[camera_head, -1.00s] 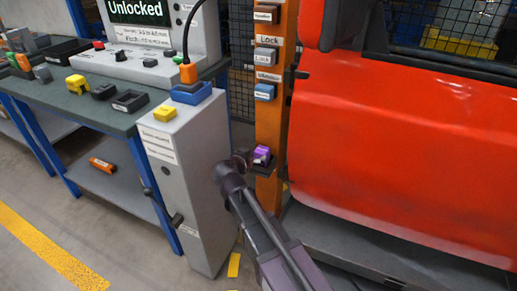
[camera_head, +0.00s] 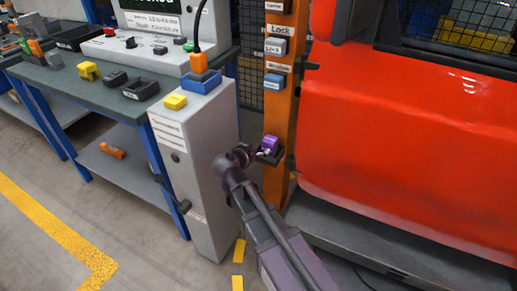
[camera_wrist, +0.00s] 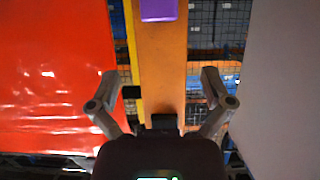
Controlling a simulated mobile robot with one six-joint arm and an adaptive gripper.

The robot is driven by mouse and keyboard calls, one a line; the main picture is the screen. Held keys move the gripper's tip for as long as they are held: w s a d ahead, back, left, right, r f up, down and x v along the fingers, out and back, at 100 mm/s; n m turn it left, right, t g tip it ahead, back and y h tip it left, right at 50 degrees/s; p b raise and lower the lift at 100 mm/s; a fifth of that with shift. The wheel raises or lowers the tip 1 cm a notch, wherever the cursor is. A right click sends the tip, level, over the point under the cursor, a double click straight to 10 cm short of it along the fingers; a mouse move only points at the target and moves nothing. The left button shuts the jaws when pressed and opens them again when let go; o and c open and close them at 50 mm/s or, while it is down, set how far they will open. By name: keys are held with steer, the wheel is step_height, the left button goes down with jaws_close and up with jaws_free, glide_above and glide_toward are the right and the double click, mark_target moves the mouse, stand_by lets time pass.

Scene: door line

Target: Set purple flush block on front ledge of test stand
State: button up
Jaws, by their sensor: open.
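The purple flush block (camera_head: 270,143) rests on a small dark holder (camera_head: 268,156) on the orange post, in the head view. In the wrist view the purple block (camera_wrist: 158,10) is cut off by the top edge, in front of the orange post (camera_wrist: 160,60). My gripper (camera_wrist: 159,76) is open, with nothing between its fingers. In the head view my gripper (camera_head: 243,155) is just left of the block and apart from it. A grey pedestal (camera_head: 195,150), possibly the test stand, has a yellow block (camera_head: 176,101) on its front top.
A blue holder (camera_head: 209,82) with an orange plug and a cable is on the pedestal's top. The red door (camera_head: 400,140) is close on the post's right. A workbench (camera_head: 70,88) with several small parts stands at the left. Floor at the lower left is clear.

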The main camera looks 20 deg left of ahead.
steer(key=shift+d, duration=0.1)
steer(key=w+d+f+g+h, duration=0.2)
steer(key=d+f+g, duration=0.2)
steer(key=d, duration=0.9)
steer(key=w+d+f+g+h, duration=0.1)
steer(key=d+f+g, duration=0.2)
steer(key=d, duration=0.9)
steer(key=s+d+f+g+y, duration=0.2)
steer(key=s+d+g, duration=0.1)
steer(key=d, duration=0.6)
steer(key=s+d+f+g+y, duration=0.2)
steer(key=s+d, duration=0.3)
steer(key=d, duration=0.5)
steer(key=shift+s+f+n+g, duration=0.25)
steer(key=shift+s+n+g, duration=0.15)
steer(key=shift+g, duration=0.4)
steer(key=c, duration=0.6)
